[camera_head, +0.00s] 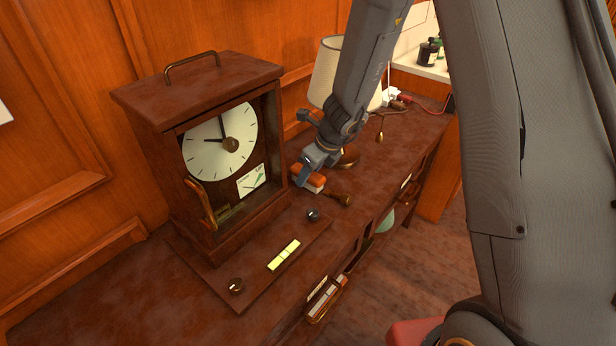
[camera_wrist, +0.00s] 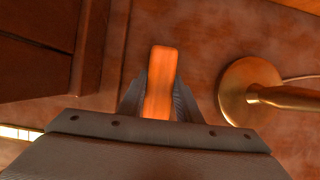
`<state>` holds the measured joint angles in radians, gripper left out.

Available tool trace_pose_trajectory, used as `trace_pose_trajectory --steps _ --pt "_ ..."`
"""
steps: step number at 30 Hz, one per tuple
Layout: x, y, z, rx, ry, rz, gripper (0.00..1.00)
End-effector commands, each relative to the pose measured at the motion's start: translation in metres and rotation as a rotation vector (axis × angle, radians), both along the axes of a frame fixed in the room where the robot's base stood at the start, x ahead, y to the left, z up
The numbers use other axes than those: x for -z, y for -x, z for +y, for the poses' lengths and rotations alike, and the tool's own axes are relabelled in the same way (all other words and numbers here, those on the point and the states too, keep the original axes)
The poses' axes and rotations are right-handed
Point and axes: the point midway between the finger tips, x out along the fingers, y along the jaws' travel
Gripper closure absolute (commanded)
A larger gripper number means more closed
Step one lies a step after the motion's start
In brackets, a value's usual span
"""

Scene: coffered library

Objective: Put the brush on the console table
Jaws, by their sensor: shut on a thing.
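The brush (camera_head: 313,183) has an orange wooden back and a pale underside. In the wrist view its orange back (camera_wrist: 161,72) shows between the two fingers. My gripper (camera_head: 303,176) is shut on the brush; its fingers flank the brush in the wrist view (camera_wrist: 158,100). The console table (camera_head: 385,160) has a mottled dark brown top. The brush is low over the table top, right of the clock. I cannot tell whether its underside touches the top.
A wooden mantel clock (camera_head: 227,150) stands left of my gripper. A lamp with a cream shade (camera_head: 327,72) and round brass base (camera_wrist: 248,88) stands behind it. A small dark knob (camera_head: 313,215) and a brass-coloured piece (camera_head: 341,199) are close by.

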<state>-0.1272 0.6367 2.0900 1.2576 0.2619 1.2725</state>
Motion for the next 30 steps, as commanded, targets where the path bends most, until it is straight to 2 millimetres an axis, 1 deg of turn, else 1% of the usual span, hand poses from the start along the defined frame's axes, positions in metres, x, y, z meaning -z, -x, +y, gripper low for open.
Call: trace_pose_trajectory --steps 11,12,15,26,29,30 --pt "0.003 -0.001 0.000 0.001 0.000 -0.001 0.87" --pt "0.003 0.000 0.000 0.001 0.000 -0.001 0.66" --pt "0.003 0.000 0.000 0.001 0.000 -0.001 0.50" --pt "0.000 0.000 0.000 0.000 0.000 -0.001 0.50" --pt "-0.009 0.002 -0.003 0.001 0.000 -0.003 0.50" --pt "-0.016 0.003 -0.005 0.000 0.000 -0.004 0.50"
